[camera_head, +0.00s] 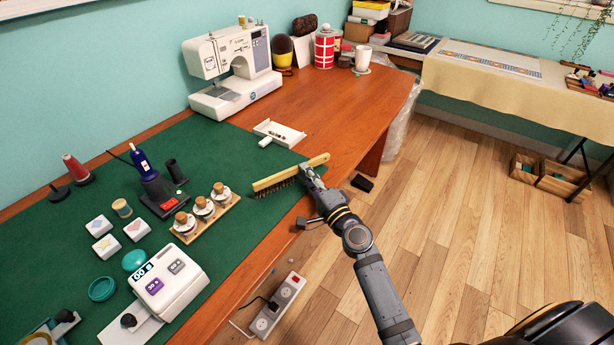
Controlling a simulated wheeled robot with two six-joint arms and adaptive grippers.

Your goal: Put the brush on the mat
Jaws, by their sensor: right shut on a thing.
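The brush (277,181) is long and narrow, with a tan wooden back and dark bristles facing down. My right gripper (308,172) is shut on its handle end near the right edge of the green mat (225,149). The brush's bristle end is over the mat and its handle end points toward the bare wood. I cannot tell whether the bristles touch the mat. The mat covers the left part of the wooden table. My left gripper is not in view.
A white tray (270,136) with small items lies just behind the brush. A wooden rack (206,219) with corked jars stands left of it. A white scale (170,283) sits at the front, and a sewing machine (230,72) at the back. Mat between rack and brush is clear.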

